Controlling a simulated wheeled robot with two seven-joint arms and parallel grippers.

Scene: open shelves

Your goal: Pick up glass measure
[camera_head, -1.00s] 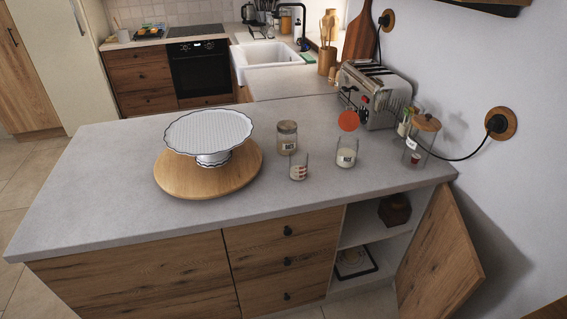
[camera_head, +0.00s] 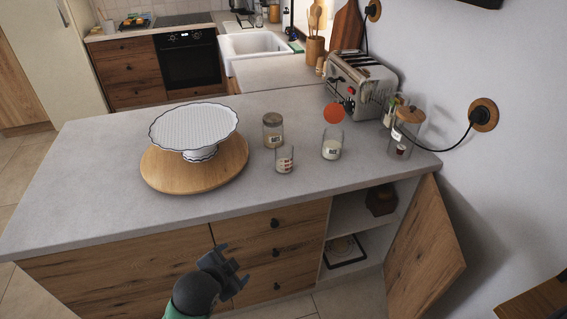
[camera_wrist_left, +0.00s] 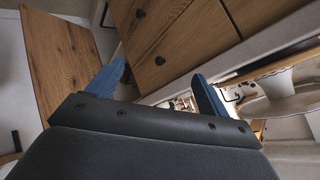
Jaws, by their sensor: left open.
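The glass measure (camera_head: 284,160) is a small clear glass with red markings, standing upright on the grey counter (camera_head: 80,205) near its front edge. A lidded jar (camera_head: 273,131) stands just behind it and a labelled glass (camera_head: 332,144) stands to its right. My left gripper (camera_head: 233,266) is in front of the wooden drawers, below the counter edge and apart from the glass measure. In the left wrist view its blue fingers (camera_wrist_left: 160,74) are spread with nothing between them. The glass measure cannot be made out in that view. My right gripper is not in view.
A white cake stand (camera_head: 195,128) sits on a round wooden board (camera_head: 168,178) left of the glasses. A toaster (camera_head: 358,84) and a wooden-lidded jar (camera_head: 405,130) stand at the right. A cabinet door (camera_head: 428,255) hangs open below. The counter's left front is bare.

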